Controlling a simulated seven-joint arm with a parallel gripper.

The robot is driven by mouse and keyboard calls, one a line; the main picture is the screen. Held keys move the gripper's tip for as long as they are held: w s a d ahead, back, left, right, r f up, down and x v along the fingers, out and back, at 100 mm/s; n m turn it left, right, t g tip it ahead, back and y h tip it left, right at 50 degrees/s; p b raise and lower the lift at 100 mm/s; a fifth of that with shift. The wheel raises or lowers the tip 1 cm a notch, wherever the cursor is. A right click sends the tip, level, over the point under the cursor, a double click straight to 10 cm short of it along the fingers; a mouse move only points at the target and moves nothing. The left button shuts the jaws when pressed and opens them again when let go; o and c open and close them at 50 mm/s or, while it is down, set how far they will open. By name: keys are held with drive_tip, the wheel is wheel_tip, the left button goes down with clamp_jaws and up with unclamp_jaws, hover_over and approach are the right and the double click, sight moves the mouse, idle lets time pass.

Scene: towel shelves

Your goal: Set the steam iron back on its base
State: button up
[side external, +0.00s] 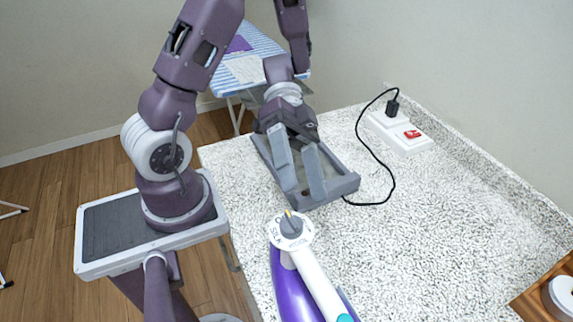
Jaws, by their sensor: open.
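The steam iron (284,282) is purple and white with a grey dial on top. It is at the bottom middle of the side view, on or over the speckled counter, and the frame's lower edge cuts it off. The base (346,187) is a grey tray with a raised rim, lying on the counter behind the iron. My gripper (300,198) is open, its two grey fingers apart and pointing toward the camera over the base. No iron is between the fingers. The fingers and wrist hide part of the base.
A black cord (391,180) runs from beside the base to a white power strip (398,133) with a red switch. A wooden tray (545,297) holds a white roll at the lower right. The counter (450,220) is clear between. An ironing board (262,45) stands behind.

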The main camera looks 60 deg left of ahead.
drive_tip(key=w+a+r+n+t+y, duration=0.2)
drive_tip(key=w+t+y, duration=0.4)
drive_tip(key=w+t, duration=0.7)
drive_tip(key=w+a+r+n+t+y, duration=0.1)
drive_tip(key=w+a+r+n+y, duration=0.1)
drive_tip(key=w+a+r+y, duration=0.35)
drive_tip(key=s+a+r+n+g+y, duration=0.1)
drive_tip(key=s+a+r+n+y, duration=0.15)
drive_tip(key=s, duration=0.25)
drive_tip(key=s+a+r+n+y, duration=0.2)
drive_tip(key=s+a+n+y, duration=0.15)
drive_tip(key=s, duration=0.25)
drive_tip(key=s+d+f+g+h, duration=0.1)
drive_tip(key=s+d+g+h, duration=0.1)
drive_tip(key=s, duration=0.4)
drive_tip(key=s+d+f+n+g+h, duration=0.1)
drive_tip(key=s+d+g, duration=0.1)
drive_tip(key=s+d, duration=0.3)
drive_tip(key=shift+s+f+h, duration=0.35)
drive_tip(key=shift+s, duration=0.25)
drive_tip(key=shift+d, duration=0.1)
